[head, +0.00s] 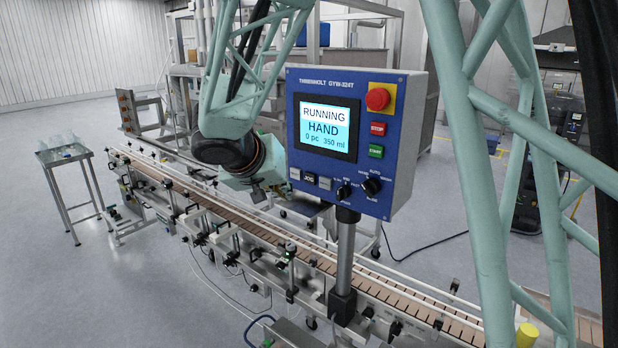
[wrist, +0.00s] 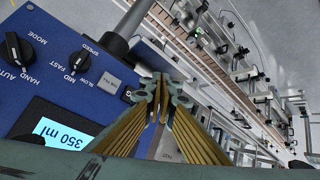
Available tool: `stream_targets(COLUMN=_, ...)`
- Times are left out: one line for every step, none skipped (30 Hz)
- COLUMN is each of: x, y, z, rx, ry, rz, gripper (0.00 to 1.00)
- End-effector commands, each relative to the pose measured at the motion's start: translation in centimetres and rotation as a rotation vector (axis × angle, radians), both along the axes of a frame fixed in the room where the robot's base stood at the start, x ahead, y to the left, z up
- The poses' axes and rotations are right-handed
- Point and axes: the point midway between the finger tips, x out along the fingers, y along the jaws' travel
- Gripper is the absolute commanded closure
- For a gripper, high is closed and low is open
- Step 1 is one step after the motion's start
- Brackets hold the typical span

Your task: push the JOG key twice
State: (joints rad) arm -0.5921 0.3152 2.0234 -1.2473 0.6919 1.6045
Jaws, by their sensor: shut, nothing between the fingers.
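The blue control panel (head: 325,85) has a row of keys under its screen. The dark JOG key (head: 309,179) is in the middle of that row. My gripper (head: 260,192) is left of the panel, near the key row in the head view; its fingertips are hard to make out there. In the wrist view my gripper (wrist: 160,92) has its fingers together and empty. The JOG key (wrist: 128,97) shows there just beside the fingertips, partly hidden by them. I cannot tell whether the fingers touch it. The screen (head: 325,127) reads RUNNING, HAND, 0 pc, 350 ml.
Pale keys (head: 324,183) flank JOG. Two black selector knobs (head: 371,185) sit right of them, with a red emergency button (head: 377,98), a STOP key (head: 377,129) and a START key (head: 376,151) above. A conveyor (head: 245,218) runs below the panel.

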Motion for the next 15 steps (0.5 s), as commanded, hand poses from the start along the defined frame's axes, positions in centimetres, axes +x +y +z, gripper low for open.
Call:
stream_targets(x=0.3, y=-0.3, z=0.2, rx=-0.001, ry=0.001, rz=-0.001, gripper=1.00)
stream_targets(x=0.5, y=-0.5, z=0.2, rx=-0.001, ry=0.001, rz=-0.001, gripper=1.00)
stream_targets(x=0.8, y=-0.7, z=0.2, rx=-0.001, ry=0.001, rz=-0.001, gripper=1.00)
stream_targets(x=1.0, y=-0.9, z=0.2, rx=-0.001, ry=0.001, rz=-0.001, gripper=1.00)
stream_targets(x=1.2, y=-1.1, z=0.3, rx=-0.001, ry=0.001, rz=-0.001, gripper=1.00)
stream_targets(x=1.5, y=-1.3, z=0.3, rx=-0.001, ry=0.001, rz=-0.002, gripper=1.00)
stream_targets(x=1.7, y=-1.5, z=0.3, rx=-0.002, ry=0.000, rz=-0.001, gripper=1.00)
stream_targets(x=1.9, y=-1.7, z=0.3, rx=-0.001, ry=0.000, rz=0.000, gripper=1.00)
stream_targets(x=2.2, y=-1.9, z=0.2, rx=-0.001, ry=0.001, rz=0.000, gripper=1.00)
stream_targets(x=2.4, y=-2.0, z=0.2, rx=-0.001, ry=0.001, rz=-0.001, gripper=1.00)
stream_targets(x=2.6, y=-2.2, z=0.2, rx=-0.001, ry=0.001, rz=-0.001, gripper=1.00)
stream_targets(x=2.9, y=-2.5, z=0.2, rx=-0.001, ry=0.001, rz=-0.001, gripper=1.00)
stream_targets(x=3.1, y=-2.7, z=0.3, rx=-0.001, ry=0.001, rz=-0.002, gripper=1.00)
stream_targets(x=3.3, y=-2.9, z=0.3, rx=-0.001, ry=0.001, rz=-0.002, gripper=1.00)
stream_targets(x=3.6, y=-3.0, z=0.0, rx=0.001, ry=-0.002, rz=-0.002, gripper=1.00)
